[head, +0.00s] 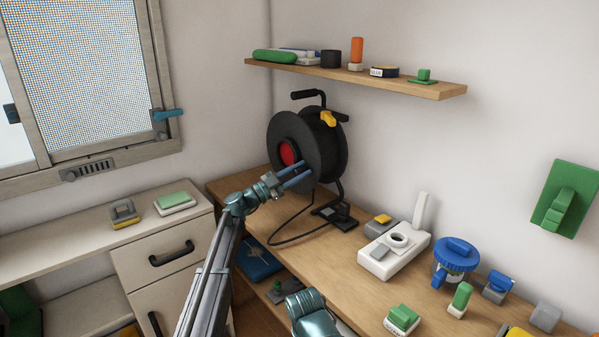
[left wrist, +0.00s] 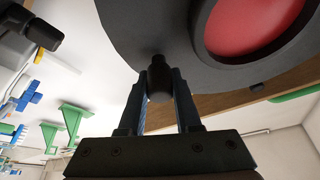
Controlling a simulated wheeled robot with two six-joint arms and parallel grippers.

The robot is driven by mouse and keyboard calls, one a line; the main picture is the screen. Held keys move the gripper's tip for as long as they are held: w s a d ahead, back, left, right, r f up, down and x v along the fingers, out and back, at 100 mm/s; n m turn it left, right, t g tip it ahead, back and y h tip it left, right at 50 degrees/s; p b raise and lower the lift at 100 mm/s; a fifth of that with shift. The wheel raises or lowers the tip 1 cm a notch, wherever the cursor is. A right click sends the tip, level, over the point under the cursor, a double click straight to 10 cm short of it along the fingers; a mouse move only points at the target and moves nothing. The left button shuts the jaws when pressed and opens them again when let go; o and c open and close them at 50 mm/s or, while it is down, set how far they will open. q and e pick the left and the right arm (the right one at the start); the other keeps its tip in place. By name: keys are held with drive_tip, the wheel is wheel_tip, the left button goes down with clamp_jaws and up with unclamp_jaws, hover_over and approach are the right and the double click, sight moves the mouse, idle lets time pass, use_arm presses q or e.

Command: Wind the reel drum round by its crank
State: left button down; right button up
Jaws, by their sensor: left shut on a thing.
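The black reel drum (head: 323,150) with a red hub (head: 288,153) stands on the far left part of the wooden bench, on a black frame with a top handle. In the left wrist view the drum's dark disc (left wrist: 150,25) and red hub (left wrist: 250,22) fill the top. My left gripper (head: 300,176) is at the lower right of the drum's face. Its blue fingers are shut on the dark crank knob (left wrist: 160,78), which sticks out from the disc. In the head view the knob is hidden by the fingers.
A black cable loops from the reel over the wooden bench (head: 290,222). A white device (head: 394,252), a blue-lidded jar (head: 455,254) and small green and blue items lie to the right. A shelf (head: 350,77) hangs above the reel. A drawer cabinet (head: 165,250) stands left.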

use_arm(q)
drive_tip(key=shift+f+b, duration=0.3)
drive_tip(key=shift+f, duration=0.2)
drive_tip(key=shift+d, duration=0.1)
drive_tip(key=c, duration=0.6)
unclamp_jaws()
drive_tip(key=b+v, duration=0.4)
drive_tip(key=v, duration=1)
